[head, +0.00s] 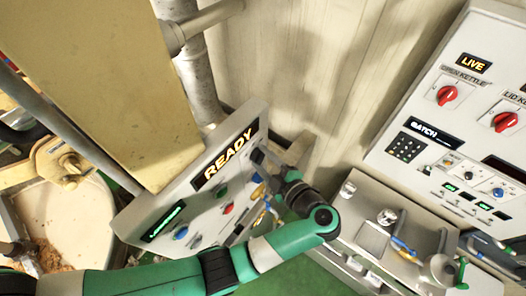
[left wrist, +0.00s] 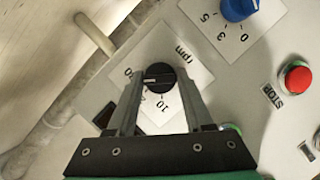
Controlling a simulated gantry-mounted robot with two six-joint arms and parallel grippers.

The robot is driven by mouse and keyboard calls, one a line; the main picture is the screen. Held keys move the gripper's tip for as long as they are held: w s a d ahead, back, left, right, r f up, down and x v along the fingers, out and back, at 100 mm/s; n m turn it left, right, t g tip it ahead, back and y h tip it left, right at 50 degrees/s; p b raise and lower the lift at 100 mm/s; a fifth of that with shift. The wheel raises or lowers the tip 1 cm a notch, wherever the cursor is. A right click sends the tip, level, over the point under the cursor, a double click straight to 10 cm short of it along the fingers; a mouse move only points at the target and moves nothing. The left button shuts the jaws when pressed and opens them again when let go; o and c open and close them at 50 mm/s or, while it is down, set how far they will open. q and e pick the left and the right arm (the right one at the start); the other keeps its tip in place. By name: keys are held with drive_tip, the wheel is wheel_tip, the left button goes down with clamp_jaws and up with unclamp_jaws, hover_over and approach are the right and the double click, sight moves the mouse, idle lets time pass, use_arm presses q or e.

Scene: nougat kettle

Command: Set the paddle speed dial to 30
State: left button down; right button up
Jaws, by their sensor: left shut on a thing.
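The paddle speed dial is a black knob (left wrist: 159,77) on a white rpm plate (left wrist: 192,72) in the left wrist view. A pale pointer mark on the knob points left in that picture. A 10 shows below the knob; other scale numbers are partly covered, so the exact setting cannot be read. My left gripper (left wrist: 159,80) has its two fingers on either side of the knob, shut on it. In the head view my left gripper (head: 262,165) reaches the tilted grey panel (head: 207,205) with the READY display (head: 228,158), and hides the dial there.
Near the dial are a blue knob (left wrist: 238,8) with its own scale and a red STOP button (left wrist: 297,79). A second control panel (head: 420,85) with red knobs stands at right. A grey bench (head: 372,238) with tools is below it. A pale bowl (head: 65,225) is at left.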

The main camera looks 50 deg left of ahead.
use_arm(q)
drive_tip(key=shift+r+m+g+p, duration=0.1)
drive_tip(key=shift+m+g+p, duration=0.3)
drive_tip(key=shift+m+p, duration=0.4)
drive_tip(key=shift+c, duration=1.5)
unclamp_jaws()
